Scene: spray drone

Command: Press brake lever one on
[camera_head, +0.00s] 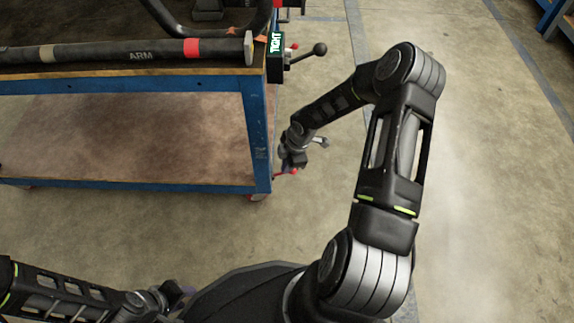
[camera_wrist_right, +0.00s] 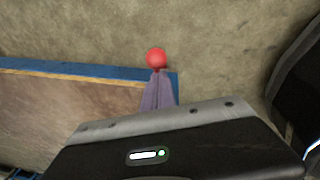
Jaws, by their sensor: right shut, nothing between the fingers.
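A small red lever (camera_head: 293,171) sticks out low beside the blue table leg, and I take it for a brake lever. Its round red knob (camera_wrist_right: 157,57) shows in the right wrist view, just beyond my fingertips. My right gripper (camera_head: 291,162) is low beside the leg, right above the lever. In the wrist view its fingers (camera_wrist_right: 157,85) are shut with nothing between them. I cannot tell whether they touch the knob. My left gripper (camera_head: 172,294) is at the bottom left, partly hidden by my own body, and its jaws are unclear.
The blue-framed table (camera_head: 258,140) fills the left, with a lower shelf (camera_head: 120,140). A black tube marked ARM (camera_head: 140,52) lies on top. A lit TIGHT sign (camera_head: 275,45) and a black-knobbed lever (camera_head: 320,49) are at its corner. The floor to the right is clear.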

